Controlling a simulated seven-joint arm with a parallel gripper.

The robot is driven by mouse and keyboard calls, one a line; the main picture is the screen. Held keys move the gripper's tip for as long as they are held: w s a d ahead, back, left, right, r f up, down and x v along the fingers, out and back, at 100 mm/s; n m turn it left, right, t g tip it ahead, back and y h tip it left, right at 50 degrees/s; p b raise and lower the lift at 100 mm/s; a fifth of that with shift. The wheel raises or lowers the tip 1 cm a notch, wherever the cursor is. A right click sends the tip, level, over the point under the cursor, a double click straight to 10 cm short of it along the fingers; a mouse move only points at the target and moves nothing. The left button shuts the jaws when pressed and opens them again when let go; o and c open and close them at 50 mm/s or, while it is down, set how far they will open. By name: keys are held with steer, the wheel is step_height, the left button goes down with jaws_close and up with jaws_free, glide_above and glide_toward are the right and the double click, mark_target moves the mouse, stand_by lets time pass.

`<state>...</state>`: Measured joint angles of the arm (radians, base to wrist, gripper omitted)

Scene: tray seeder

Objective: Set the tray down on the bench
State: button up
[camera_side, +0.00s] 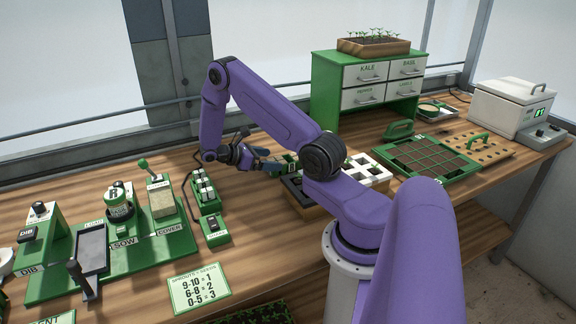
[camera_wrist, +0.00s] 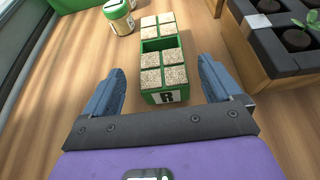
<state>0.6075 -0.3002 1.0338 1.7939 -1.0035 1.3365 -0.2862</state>
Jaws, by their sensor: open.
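A small green tray (camera_wrist: 163,97) with cells of tan grainy fill and a white "R" label on its near end stands on the wooden bench (camera_wrist: 205,45) in the wrist view. A middle row of its cells looks empty. My gripper (camera_wrist: 161,88) is open, with one blue finger on each side of the tray's near end and a gap to both sides. In the side view my gripper (camera_side: 262,160) is low over the bench, beside a green piece (camera_side: 284,161) that is probably this tray, partly hidden by my arm.
A dark seedling tray in a wooden frame (camera_wrist: 258,62) stands close on the right in the wrist view. A lidded jar (camera_wrist: 119,17) stands at upper left. The green dib-sow-cover station (camera_side: 130,245) is at left; a green drawer cabinet (camera_side: 325,88) is behind.

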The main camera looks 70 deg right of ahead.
mark_target(283, 160)
steer(key=shift+f+x, duration=0.15)
steer(key=shift+x, duration=1.4)
steer(key=shift+f+x, duration=0.15)
steer(key=shift+x, duration=1.35)
steer(key=shift+a, duration=0.15)
steer(key=c, duration=1.2)
steer(key=shift+r, duration=0.1)
steer(key=shift+c, duration=0.2)
